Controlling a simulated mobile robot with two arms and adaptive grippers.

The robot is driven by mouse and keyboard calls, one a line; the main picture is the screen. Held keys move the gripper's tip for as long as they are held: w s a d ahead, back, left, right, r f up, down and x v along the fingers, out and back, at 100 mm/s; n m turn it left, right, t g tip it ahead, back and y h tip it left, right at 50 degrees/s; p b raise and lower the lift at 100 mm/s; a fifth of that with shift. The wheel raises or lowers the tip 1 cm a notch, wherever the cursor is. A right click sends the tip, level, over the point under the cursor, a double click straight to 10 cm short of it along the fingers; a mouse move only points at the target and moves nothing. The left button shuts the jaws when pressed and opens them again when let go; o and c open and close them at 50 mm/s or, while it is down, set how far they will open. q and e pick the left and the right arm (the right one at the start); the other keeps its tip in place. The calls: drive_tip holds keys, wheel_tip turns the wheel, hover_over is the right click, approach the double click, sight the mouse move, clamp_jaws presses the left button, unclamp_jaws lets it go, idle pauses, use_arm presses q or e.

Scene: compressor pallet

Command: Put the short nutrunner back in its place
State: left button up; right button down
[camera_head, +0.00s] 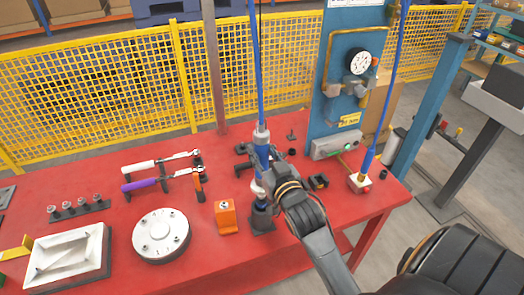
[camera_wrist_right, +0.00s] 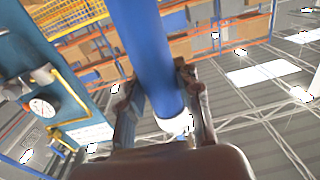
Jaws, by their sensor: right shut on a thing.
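The nutrunner (camera_head: 262,148) is an upright tool with a blue body and pale collars, below a blue hose. My right gripper (camera_head: 268,172) is shut around its body from the right. In the right wrist view the blue body (camera_wrist_right: 146,50) runs between the two fingers (camera_wrist_right: 165,100), with a white collar at its lower end. Its lower end is just above or in a dark holder (camera_head: 263,220) on the red table; I cannot tell whether it is seated. My left gripper is not in view.
An orange block (camera_head: 226,217) and a round grey flange (camera_head: 161,236) stand left of the holder on the red table (camera_head: 110,215). A blue gauge panel (camera_head: 335,95) and another blue hose (camera_head: 385,100) stand at the right.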

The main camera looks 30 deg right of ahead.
drive_tip(key=shift+f+b, duration=2.95)
drive_tip(key=shift+f, duration=1.4)
idle(0.8)
drive_tip(key=c, duration=0.8)
unclamp_jaws()
drive_tip(key=shift+c, duration=0.2)
drive_tip(key=shift+f, duration=0.25)
drive_tip(key=s+a, duration=0.2)
drive_tip(key=s, duration=1)
drive_tip(key=shift+a+r, duration=0.2)
drive_tip(key=shift+r, duration=0.05)
drive_tip(key=shift+w, duration=0.1)
